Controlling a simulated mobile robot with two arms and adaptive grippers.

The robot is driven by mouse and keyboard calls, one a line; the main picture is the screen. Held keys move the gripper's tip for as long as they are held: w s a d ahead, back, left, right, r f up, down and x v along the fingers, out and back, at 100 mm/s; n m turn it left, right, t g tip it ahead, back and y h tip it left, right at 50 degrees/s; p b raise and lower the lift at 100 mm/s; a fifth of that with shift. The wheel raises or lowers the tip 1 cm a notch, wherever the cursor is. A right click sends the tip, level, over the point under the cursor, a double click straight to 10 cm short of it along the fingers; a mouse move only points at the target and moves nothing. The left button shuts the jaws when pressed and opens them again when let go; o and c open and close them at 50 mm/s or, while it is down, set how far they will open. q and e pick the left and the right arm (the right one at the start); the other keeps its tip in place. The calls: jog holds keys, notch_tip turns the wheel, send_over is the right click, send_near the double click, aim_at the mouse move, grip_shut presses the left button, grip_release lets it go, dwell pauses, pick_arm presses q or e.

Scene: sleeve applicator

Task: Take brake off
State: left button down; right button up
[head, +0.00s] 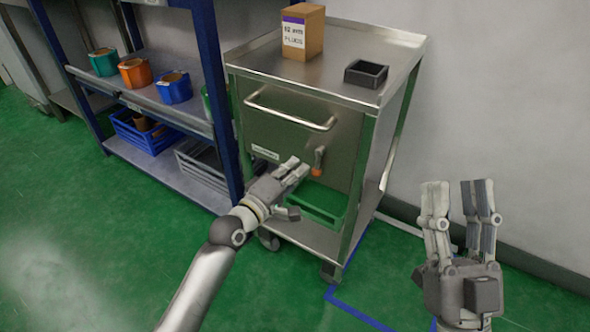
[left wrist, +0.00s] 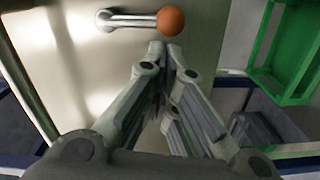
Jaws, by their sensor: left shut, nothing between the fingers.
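The brake lever on the cart's front panel has a metal arm (head: 319,155) and an orange knob (head: 317,172). In the left wrist view the metal arm (left wrist: 130,20) ends at the round orange knob (left wrist: 170,21) near the top. My left gripper (head: 300,167) is shut and empty, just left of the knob. In the left wrist view its fingertips (left wrist: 165,48) come together just below the knob; I cannot tell whether they touch it. My right gripper (head: 458,188) is open and empty at the right, away from the cart.
The steel cart (head: 345,45) carries a cardboard box (head: 303,35) and a dark open tray (head: 366,74). A push handle (head: 290,115) crosses its front. A green bin (head: 318,203) sits on its lower shelf. A blue-framed rack (head: 212,65) stands close at left. Floor in front is clear.

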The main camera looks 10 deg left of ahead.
jog(key=shift+w+f, duration=0.1)
jog(key=shift+w, duration=0.05)
